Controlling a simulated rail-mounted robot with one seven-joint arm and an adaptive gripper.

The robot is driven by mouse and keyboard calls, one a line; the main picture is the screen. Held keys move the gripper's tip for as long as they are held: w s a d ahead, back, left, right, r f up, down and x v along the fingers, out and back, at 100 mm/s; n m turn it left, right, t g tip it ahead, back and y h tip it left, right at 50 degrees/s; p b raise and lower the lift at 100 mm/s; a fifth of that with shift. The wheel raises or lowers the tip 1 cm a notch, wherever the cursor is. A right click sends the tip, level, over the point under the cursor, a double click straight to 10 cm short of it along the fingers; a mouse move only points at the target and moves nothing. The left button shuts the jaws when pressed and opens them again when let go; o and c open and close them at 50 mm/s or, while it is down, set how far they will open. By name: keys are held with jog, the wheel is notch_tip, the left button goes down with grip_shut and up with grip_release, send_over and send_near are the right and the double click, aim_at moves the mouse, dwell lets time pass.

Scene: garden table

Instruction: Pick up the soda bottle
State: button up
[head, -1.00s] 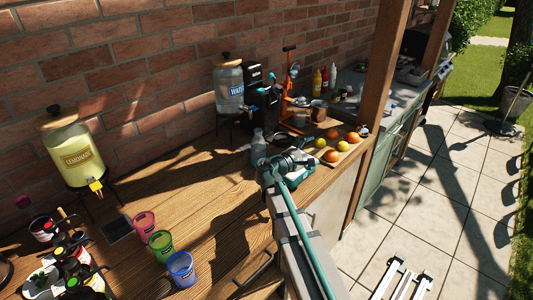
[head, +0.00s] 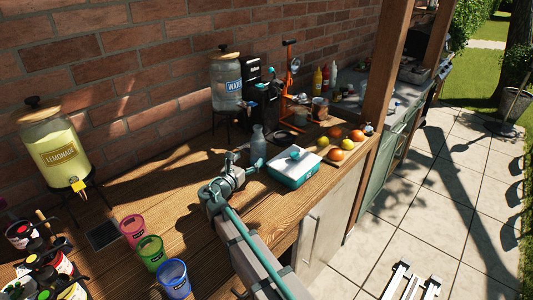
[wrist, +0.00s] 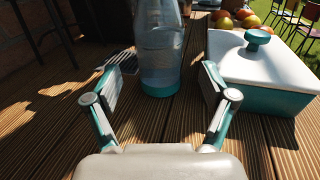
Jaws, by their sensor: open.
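The soda bottle (head: 258,145) is clear with a teal base and stands upright on the wooden table, left of a teal and white lidded dish. In the wrist view the bottle (wrist: 160,50) stands just ahead of my gripper, roughly centred between the fingers, its top cut off by the frame. My gripper (wrist: 157,85) is open and empty, its two fingers spread to either side of the line to the bottle. In the head view my gripper (head: 237,157) is just left of the bottle; its fingertips are small there.
The lidded dish (head: 293,168) stands close right of the bottle; it also shows in the wrist view (wrist: 262,75). Oranges and lemons (head: 336,154) lie beyond it. A water dispenser (head: 226,85) stands behind. Coloured cups (head: 150,250) stand front left. The table between is clear.

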aim_at(261, 143)
jog(key=p+x, duration=0.1)
jog(key=x, duration=0.2)
jog(key=p+x, duration=0.1)
jog(key=x, duration=0.2)
jog(key=p+x, duration=0.1)
jog(key=x, duration=0.2)
jog(key=shift+w+r, duration=0.25)
jog(key=shift+w+d+f+p, duration=0.1)
jog(key=shift+w+d+p, duration=0.15)
jog(key=shift+w, duration=0.2)
grip_shut()
jog(key=shift+r, duration=0.2)
